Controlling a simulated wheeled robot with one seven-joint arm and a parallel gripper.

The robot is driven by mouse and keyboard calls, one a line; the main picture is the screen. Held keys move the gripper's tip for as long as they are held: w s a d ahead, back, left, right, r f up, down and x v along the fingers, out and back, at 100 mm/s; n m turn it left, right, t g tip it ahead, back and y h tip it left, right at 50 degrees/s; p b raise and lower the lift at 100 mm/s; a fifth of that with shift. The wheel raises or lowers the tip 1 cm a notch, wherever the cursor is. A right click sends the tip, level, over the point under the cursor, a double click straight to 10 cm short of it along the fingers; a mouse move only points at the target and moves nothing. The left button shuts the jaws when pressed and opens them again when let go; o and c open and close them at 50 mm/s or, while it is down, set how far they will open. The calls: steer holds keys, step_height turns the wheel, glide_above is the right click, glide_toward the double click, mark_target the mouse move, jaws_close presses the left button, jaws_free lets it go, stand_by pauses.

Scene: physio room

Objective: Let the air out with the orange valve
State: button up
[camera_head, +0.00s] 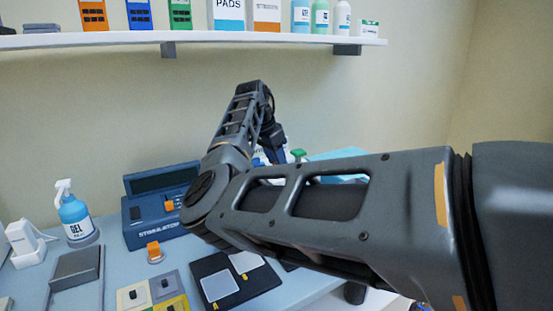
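No orange part that I can surely call the valve shows. A small orange piece (154,249) stands on a round pale base at the table's front left, but I cannot tell what it is. A green T-shaped handle (298,154) shows just above my arm, and what it sits on is mostly hidden. My forearm rises from the elbow at the centre and bends down at the wrist beside the green handle. My gripper's fingers are hidden behind my arm.
A blue stimulator box (150,222), a gel spray bottle (75,215), and a black board with pale pads (219,287) are on the table (112,246). A loaded wall shelf (120,38) runs above. My arm covers the table's right part.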

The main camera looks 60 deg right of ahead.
steer(key=shift+f, duration=0.2)
jaws_close()
